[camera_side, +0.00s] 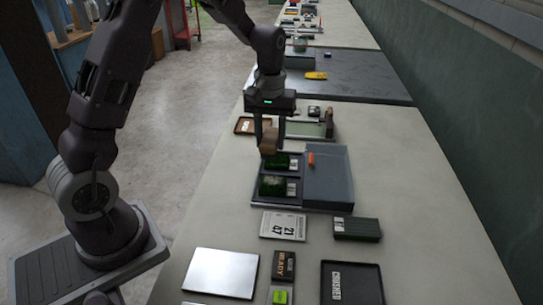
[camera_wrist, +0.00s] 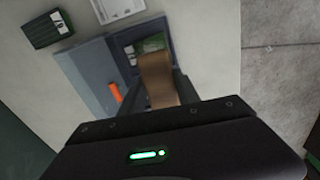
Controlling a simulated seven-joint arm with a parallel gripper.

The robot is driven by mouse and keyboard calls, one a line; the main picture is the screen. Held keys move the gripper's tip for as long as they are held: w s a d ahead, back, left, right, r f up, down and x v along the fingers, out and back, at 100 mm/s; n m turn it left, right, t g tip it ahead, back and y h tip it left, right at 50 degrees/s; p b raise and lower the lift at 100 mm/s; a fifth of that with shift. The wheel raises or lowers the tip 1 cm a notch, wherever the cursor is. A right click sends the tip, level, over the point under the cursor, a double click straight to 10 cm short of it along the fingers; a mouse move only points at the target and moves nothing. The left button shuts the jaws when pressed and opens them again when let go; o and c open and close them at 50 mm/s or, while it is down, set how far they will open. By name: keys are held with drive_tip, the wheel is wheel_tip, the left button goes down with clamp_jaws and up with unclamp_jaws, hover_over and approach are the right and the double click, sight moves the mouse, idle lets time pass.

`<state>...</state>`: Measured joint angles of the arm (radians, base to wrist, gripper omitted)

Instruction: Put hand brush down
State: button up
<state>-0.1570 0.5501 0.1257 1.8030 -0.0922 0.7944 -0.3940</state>
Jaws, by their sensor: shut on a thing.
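My gripper (camera_side: 269,137) is shut on the hand brush (camera_side: 269,145), a brown, wood-coloured block between the two fingers. In the wrist view the brush (camera_wrist: 158,82) sticks out past the dark gripper body and covers part of a green turf piece (camera_wrist: 149,44). Its bristles cannot be made out. In the side view the brush is at the far left end of a dark grey tray (camera_side: 328,203) that holds two green turf pieces (camera_side: 272,187) with white labels. I cannot tell whether the brush touches anything below.
An orange piece (camera_side: 311,159) lies on the tray's blue-grey section (camera_side: 329,180). Behind are a small brown tray (camera_side: 240,131) and a green board (camera_side: 303,131). In front are a numbered card (camera_side: 283,226), a dark ribbed box (camera_side: 357,229), a "CRUSHED" tray (camera_side: 372,298) and a pale plate (camera_side: 220,273). The bench's right side is clear.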

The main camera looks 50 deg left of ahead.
hover_over(226, 174)
drive_tip(key=f, duration=0.2)
drive_tip(key=shift+n, duration=0.4)
wheel_tip(226, 174, down, 9)
drive_tip(key=shift+f, duration=0.15)
drive_tip(key=shift+a+f, duration=0.1)
drive_tip(key=shift+f, duration=0.05)
drive_tip(key=shift+f, duration=0.1)
drive_tip(key=o, duration=1.2)
drive_tip(key=shift+c, duration=0.2)
